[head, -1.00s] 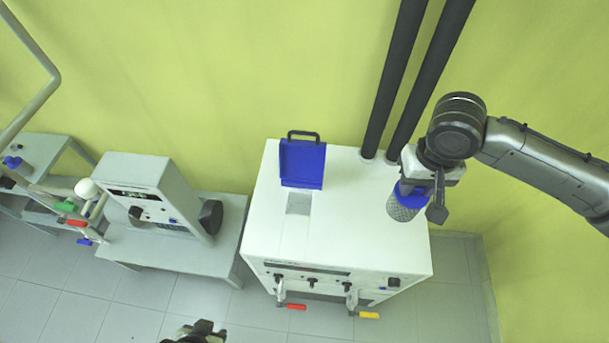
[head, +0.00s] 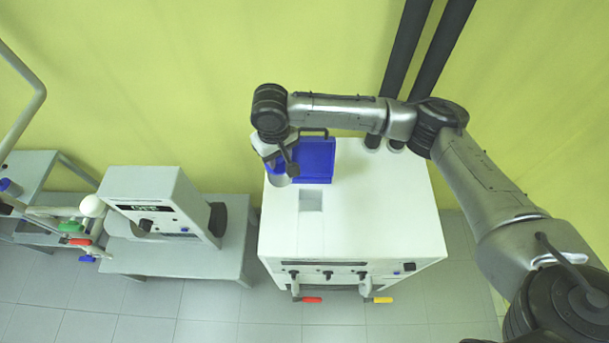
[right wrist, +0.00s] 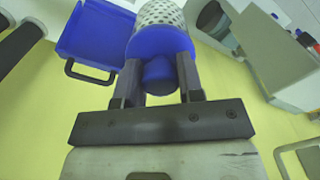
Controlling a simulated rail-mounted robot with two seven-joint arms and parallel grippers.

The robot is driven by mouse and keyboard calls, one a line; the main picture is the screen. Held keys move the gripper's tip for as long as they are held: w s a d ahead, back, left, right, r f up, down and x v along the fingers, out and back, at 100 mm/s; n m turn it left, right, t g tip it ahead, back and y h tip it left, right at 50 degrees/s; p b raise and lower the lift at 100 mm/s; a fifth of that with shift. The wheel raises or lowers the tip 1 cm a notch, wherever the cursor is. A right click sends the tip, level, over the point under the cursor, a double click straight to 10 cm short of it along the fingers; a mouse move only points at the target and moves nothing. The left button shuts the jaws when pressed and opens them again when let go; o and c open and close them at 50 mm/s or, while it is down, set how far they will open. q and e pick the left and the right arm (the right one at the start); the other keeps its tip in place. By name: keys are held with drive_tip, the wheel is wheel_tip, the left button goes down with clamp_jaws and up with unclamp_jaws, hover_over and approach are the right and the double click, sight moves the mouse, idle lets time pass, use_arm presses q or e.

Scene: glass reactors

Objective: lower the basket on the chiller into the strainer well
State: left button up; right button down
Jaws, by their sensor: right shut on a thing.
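The basket is a white perforated cylinder (right wrist: 162,14) with a blue top and blue knob. My right gripper (right wrist: 160,78) is shut on the knob. In the head view my right gripper (head: 285,157) is over the back left of the white chiller (head: 385,215), with the basket (head: 280,181) partly hidden under it. The blue lid (head: 317,160) stands raised on the chiller, just right of the basket. The strainer well (head: 311,200) is the rectangular recess in front of the lid; its depth is not clear. My left gripper is out of view.
Two black pipes (head: 410,50) rise behind the chiller. A boxy instrument (head: 150,205) stands on a grey table to the left. Red (head: 312,300) and yellow (head: 383,300) valve handles stick out at the chiller's front. The chiller's right top is clear.

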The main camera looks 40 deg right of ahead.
drive_tip(key=shift+m, duration=0.3)
drive_tip(key=d+f, duration=0.1)
drive_tip(key=f, duration=0.1)
drive_tip(key=d+f, duration=0.1)
drive_tip(key=f, duration=0.1)
drive_tip(key=d+f, duration=0.1)
drive_tip(key=f, duration=0.2)
drive_tip(key=shift+w, duration=0.15)
drive_tip(key=s+d+f+b, duration=0.1)
drive_tip(key=d+f+b, duration=0.1)
drive_tip(key=f, duration=0.4)
drive_tip(key=s+d+f+b, duration=0.2)
drive_tip(key=d+f, duration=0.2)
drive_tip(key=f, duration=0.3)
drive_tip(key=shift+f+m, duration=0.3)
drive_tip(key=shift+m, duration=0.1)
drive_tip(key=shift+f, duration=0.4)
drive_tip(key=shift+f, duration=0.35)
drive_tip(key=shift+f, duration=0.2)
drive_tip(key=shift+s+f, duration=0.1)
